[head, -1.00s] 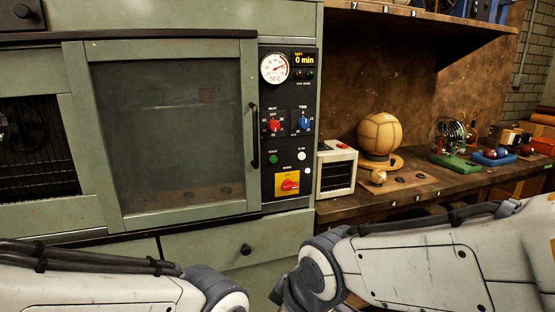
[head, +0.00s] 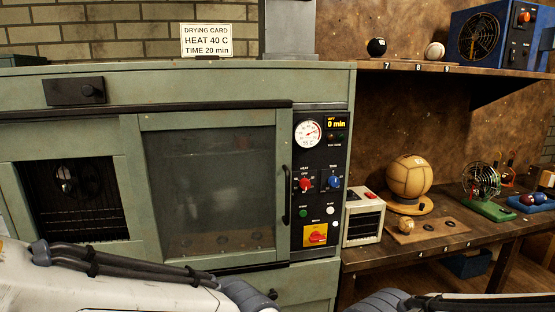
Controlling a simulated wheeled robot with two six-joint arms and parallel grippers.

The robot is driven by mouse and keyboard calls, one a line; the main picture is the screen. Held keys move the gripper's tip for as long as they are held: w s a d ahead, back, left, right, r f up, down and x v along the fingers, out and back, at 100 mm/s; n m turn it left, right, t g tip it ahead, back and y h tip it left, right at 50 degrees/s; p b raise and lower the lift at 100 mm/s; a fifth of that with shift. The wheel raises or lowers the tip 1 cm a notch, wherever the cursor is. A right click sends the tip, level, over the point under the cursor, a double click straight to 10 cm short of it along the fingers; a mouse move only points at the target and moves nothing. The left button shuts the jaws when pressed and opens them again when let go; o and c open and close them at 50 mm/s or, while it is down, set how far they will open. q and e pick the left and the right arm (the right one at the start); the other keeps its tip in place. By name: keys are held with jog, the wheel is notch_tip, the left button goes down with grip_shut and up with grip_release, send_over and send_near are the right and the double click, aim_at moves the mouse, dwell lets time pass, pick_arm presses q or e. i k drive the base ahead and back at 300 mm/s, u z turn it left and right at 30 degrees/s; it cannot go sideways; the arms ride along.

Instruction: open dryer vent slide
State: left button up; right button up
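The green dryer cabinet (head: 205,91) fills the left and middle of the view. A dark slide plate with a round black knob (head: 78,91) is on its upper left front; this looks like the vent slide. I cannot tell how far the slide is along its travel. The glass door (head: 215,190) with a black vertical handle (head: 287,194) is shut. My arms show along the bottom edge, well below the slide. Neither gripper is in the picture.
A control panel (head: 320,180) with dial and knobs is right of the door. A card reading heat 40 C, time 20 min (head: 207,40) stands on top. The workbench (head: 370,262) holds a large tan ball (head: 410,176). A fan opening (head: 75,190) is at left.

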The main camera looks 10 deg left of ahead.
aim_at(64, 91)
jog(key=u, duration=0.35)
jog(key=i, duration=0.3)
jog(key=u, duration=0.35)
